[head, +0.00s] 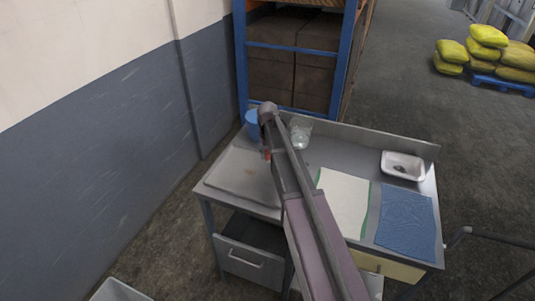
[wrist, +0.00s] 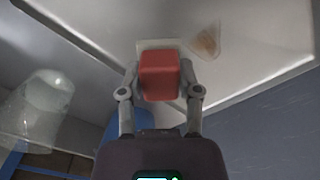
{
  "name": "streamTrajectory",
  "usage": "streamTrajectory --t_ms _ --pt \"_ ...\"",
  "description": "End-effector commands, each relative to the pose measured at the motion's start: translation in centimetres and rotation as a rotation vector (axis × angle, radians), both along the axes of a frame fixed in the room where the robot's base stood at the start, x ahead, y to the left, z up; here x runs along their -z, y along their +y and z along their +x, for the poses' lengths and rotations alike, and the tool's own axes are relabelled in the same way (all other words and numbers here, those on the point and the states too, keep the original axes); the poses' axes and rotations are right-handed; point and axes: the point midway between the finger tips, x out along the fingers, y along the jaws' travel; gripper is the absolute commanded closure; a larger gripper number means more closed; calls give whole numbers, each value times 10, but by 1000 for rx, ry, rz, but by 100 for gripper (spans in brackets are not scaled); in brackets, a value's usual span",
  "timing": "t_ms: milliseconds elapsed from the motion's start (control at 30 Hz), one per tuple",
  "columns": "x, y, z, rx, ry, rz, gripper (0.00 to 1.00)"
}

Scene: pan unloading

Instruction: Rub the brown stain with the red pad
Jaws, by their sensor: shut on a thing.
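My gripper (wrist: 160,84) is shut on the red pad (wrist: 160,70), with one finger on each side of it. A pale flat edge shows just past the pad in the wrist view. The brown stain (wrist: 207,42) lies on the light grey board, to the right of the pad in that view, with a small gap between them. In the head view the stain (head: 250,171) is a faint mark on the board (head: 225,177) at the table's left end. The red pad (head: 267,155) is mostly hidden by my arm there. I cannot tell whether the pad touches the board.
A blue cup (head: 252,119) and a clear glass container (head: 301,127) stand at the table's back. A white cloth (head: 343,200), a blue cloth (head: 407,220) and a white dish (head: 403,176) with something dark in it lie to the right. A grey drawer (head: 251,257) stands open below.

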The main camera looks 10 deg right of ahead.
Motion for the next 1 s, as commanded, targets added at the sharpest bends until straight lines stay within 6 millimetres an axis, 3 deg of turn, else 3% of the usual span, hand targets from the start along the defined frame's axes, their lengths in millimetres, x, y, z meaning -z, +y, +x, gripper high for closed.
streamTrajectory --t_ms 300,1000 --pt "-23 0 0 0 0 0 100" --pt "-23 0 0 0 0 0 100"
